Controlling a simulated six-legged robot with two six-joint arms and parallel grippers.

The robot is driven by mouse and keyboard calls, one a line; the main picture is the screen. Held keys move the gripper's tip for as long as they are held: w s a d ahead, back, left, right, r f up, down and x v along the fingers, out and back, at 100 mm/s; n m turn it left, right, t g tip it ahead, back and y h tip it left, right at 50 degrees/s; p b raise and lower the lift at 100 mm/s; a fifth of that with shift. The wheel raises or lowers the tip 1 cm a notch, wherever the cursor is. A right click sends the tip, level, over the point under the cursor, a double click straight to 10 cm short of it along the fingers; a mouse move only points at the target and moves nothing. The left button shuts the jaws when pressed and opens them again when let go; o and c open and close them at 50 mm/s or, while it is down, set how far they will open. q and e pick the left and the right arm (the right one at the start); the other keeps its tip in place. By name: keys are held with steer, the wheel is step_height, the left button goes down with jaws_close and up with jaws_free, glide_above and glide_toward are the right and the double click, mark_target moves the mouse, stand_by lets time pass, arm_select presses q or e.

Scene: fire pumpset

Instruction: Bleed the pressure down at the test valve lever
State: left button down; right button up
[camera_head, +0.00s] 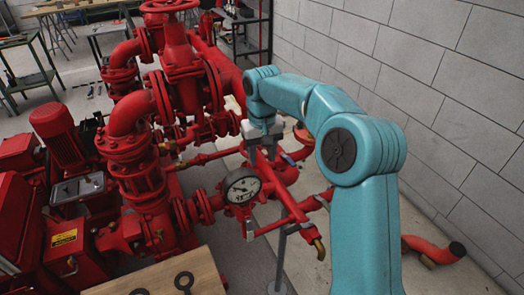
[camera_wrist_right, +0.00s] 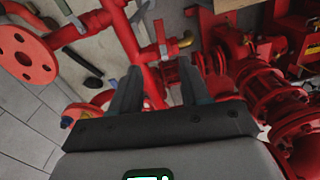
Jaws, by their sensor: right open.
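A pale lever-like piece (camera_head: 249,230) shows on the red branch pipework below the pressure gauge (camera_head: 242,188) in the head view; I cannot tell for sure if it is the test valve lever. A brass outlet (camera_head: 320,245) ends the branch to its right. My right gripper (camera_head: 262,158) points down above this pipework, behind the gauge. In the right wrist view its two fingers (camera_wrist_right: 159,78) are apart with nothing held between them. My left gripper is out of view.
A large red valve and pipe assembly (camera_head: 180,60) stands to the left of my right arm. A block wall (camera_head: 450,100) rises on the right. A wooden top with dark rings (camera_head: 205,268) is at the front. A blue handle (camera_head: 287,159) is close beside the gripper.

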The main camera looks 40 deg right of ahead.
steer(key=shift+r, duration=0.55)
